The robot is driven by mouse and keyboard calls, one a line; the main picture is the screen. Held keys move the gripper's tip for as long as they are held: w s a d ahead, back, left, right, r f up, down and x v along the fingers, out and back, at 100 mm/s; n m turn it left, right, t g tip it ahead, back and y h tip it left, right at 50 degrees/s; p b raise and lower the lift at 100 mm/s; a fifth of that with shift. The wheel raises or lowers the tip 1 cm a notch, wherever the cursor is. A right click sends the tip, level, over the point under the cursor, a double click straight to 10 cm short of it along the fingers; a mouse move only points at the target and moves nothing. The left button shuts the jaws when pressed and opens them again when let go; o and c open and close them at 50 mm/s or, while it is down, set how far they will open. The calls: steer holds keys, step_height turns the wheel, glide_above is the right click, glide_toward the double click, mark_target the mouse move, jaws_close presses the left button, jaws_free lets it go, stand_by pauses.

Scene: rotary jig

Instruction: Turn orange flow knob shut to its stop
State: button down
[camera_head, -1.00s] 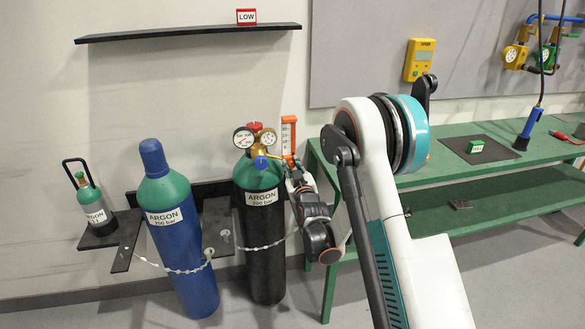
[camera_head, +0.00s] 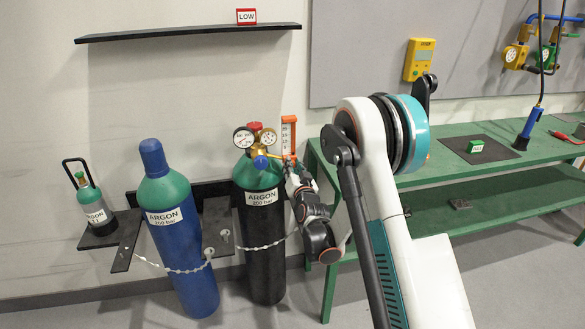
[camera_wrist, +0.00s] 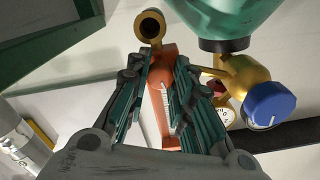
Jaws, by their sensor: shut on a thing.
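The orange flowmeter (camera_head: 288,134) with its scale stands upright at the right of the regulator on the black cylinder (camera_head: 266,245). In the wrist view its orange part (camera_wrist: 162,52) lies between my fingers, with the white scale strip behind. My gripper (camera_wrist: 161,66) is shut on the orange knob at the flowmeter's lower end. The fingers cover most of the knob, so its turn angle cannot be read. In the head view my gripper (camera_head: 291,168) is small and just below the flowmeter.
A blue knob (camera_wrist: 269,104) on the brass regulator (camera_wrist: 238,78) sits close to the right of my fingers. A blue cylinder (camera_head: 178,250) stands to the left, chained. A green bench (camera_head: 420,180) is close on the right. A brass outlet (camera_wrist: 150,25) is just beyond the fingertips.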

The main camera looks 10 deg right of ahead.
mark_target(290, 136)
steer(key=shift+m, duration=1.5)
steer(key=c, duration=1.4)
jaws_free()
steer(key=shift+o, duration=0.2)
step_height(290, 136, up, 10)
